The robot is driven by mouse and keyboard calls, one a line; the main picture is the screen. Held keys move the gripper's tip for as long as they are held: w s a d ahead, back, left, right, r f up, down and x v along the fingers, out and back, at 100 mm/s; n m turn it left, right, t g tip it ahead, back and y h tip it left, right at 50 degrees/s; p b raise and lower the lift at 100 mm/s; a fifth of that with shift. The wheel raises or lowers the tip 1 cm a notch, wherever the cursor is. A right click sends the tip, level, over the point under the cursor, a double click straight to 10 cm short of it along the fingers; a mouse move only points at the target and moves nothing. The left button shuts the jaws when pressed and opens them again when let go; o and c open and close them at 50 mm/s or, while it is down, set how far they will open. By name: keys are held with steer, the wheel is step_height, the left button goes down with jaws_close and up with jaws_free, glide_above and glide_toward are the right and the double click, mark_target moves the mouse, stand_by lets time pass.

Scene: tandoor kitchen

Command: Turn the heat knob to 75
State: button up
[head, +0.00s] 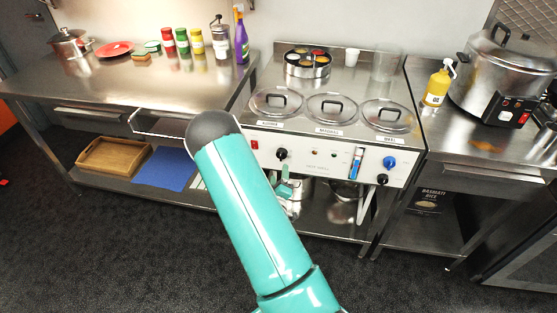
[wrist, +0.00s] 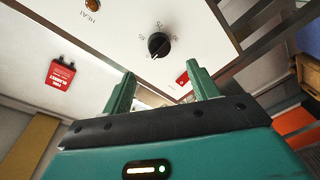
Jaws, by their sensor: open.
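The heat knob is a round black knob (head: 281,155) on the left part of the white front panel (head: 325,170) in the head view. In the wrist view the black knob (wrist: 158,45) sits beyond my fingertips, with small numbers around it too small to read surely. A pale mark on its rim points to the lower left of that picture; I cannot tell the exact setting. My gripper (wrist: 165,84) is open, its two teal fingers apart and empty, short of the knob. In the head view my gripper (head: 287,188) is just below the knob, partly hidden by my arm.
A red switch (head: 255,145) is left of the knob, and a blue knob (head: 389,162) and a second black knob (head: 382,179) are at the right. A blue thermometer-like item (head: 356,163) is on the panel. Lidded pots (head: 331,108) are above. Pans stand on the shelf below.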

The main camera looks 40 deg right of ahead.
mark_target(281, 158)
steer(key=x, duration=0.8)
steer(key=shift+w+d, duration=0.2)
steer(key=shift+d, duration=0.05)
steer(key=c, duration=1)
